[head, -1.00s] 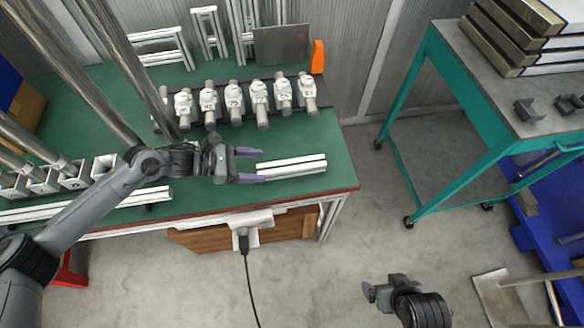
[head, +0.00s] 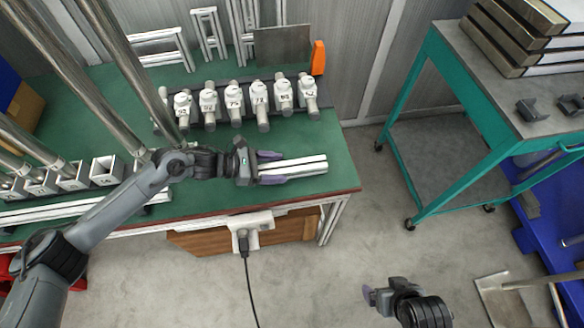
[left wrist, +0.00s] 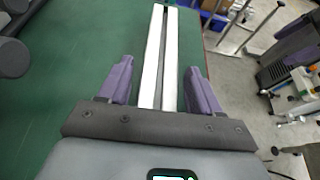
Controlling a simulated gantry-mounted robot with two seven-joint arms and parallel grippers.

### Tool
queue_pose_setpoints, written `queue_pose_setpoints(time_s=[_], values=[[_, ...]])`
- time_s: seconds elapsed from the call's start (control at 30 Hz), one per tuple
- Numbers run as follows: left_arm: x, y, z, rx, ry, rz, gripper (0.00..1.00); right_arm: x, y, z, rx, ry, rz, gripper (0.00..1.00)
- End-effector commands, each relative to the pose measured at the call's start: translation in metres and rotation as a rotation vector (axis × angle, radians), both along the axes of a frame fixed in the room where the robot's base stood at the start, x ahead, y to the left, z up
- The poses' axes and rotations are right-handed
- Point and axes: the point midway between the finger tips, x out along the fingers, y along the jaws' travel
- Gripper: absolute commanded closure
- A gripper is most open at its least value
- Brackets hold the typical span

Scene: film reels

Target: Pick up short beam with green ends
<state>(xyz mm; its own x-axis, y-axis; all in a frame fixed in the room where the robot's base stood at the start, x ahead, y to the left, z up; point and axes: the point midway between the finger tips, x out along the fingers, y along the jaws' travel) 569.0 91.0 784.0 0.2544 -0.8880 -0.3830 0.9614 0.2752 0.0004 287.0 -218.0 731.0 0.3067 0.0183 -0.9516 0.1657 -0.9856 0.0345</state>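A short pale beam pair, two white bars side by side (head: 300,167), lies on the green table top near its front right corner. No green ends can be made out on it. It also shows in the left wrist view (left wrist: 153,60), running away between the fingers. My left gripper (head: 272,167) is open, with its purple fingertips on either side of the beam's left end. In the left wrist view the left gripper (left wrist: 160,85) shows a gap between each finger and the bars. My right gripper (head: 369,294) is low over the floor, away from the table; its opening is unclear.
A row of numbered white fittings (head: 235,100) stands behind the beam on the green table (head: 215,150). An orange piece (head: 318,57) and a grey plate (head: 282,46) stand at the back. A teal cart (head: 462,85) stands to the right, with free floor between.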

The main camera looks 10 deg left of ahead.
Motion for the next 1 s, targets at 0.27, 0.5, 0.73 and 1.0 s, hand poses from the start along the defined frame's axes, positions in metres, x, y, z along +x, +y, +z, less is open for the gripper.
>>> queue_pose_setpoints(time_s=[0.27,0.5,0.73,1.0], values=[[0.0,0.0,0.0,0.0,0.0,0.0,0.8,0.0,-0.001,0.0,-0.005,0.0,0.004,0.07],[0.0,0.0,0.001,-0.002,-0.001,0.0,0.96,0.0,-0.001,0.0,-0.003,0.001,0.002,0.07],[0.001,0.0,0.005,-0.002,-0.003,0.0,0.96,0.0,0.001,0.001,0.002,0.001,-0.001,0.07],[0.001,0.0,0.031,-0.002,-0.005,-0.001,0.96,0.0,0.001,0.008,0.005,0.002,-0.004,0.07]])
